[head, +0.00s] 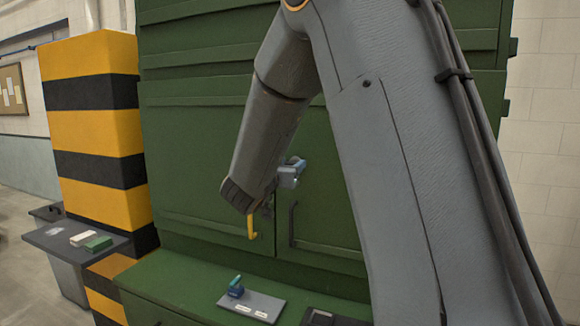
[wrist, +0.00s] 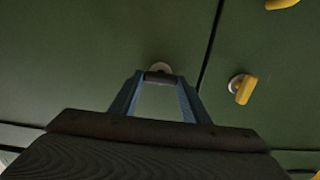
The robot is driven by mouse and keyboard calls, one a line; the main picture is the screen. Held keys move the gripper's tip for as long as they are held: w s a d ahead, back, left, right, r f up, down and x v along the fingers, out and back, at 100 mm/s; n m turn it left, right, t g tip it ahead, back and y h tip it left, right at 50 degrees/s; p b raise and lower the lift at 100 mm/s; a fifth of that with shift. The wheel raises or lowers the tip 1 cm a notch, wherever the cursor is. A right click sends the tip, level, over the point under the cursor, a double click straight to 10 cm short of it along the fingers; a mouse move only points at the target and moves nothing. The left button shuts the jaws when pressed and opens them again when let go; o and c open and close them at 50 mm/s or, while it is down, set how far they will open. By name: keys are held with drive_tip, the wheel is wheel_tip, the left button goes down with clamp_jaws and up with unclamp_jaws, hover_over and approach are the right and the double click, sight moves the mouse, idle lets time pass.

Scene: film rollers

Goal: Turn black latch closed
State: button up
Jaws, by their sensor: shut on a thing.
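My gripper (wrist: 160,82) is at the green cabinet doors, its two blue fingers shut on the black latch (wrist: 159,77). Little of the latch shows between the fingertips; a pale round mount (wrist: 160,67) shows just behind it on the door. How far the latch is turned is hard to tell. In the head view my gripper (head: 291,173) is at the right-hand door (head: 325,215), close to the seam, and the latch cannot be made out there.
A yellow latch (wrist: 243,90) sits across the seam. A yellow handle (head: 252,228) and a black handle (head: 292,224) stick out from the doors below my gripper. A green ledge (head: 190,295) below carries a grey plate with a blue-green lever (head: 236,287). A striped pillar (head: 95,130) stands left.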

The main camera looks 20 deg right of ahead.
drive_tip(key=m+b, duration=0.5)
drive_tip(key=b, duration=0.1)
drive_tip(key=m+b, duration=1.1)
drive_tip(key=b, duration=0.1)
drive_tip(key=shift+s+d+f+m+b, duration=0.1)
drive_tip(key=shift+f+m+b, duration=0.15)
drive_tip(key=shift+m+b, duration=0.15)
drive_tip(key=shift+m, duration=0.3)
drive_tip(key=o, duration=1)
drive_tip(key=shift+o, duration=0.2)
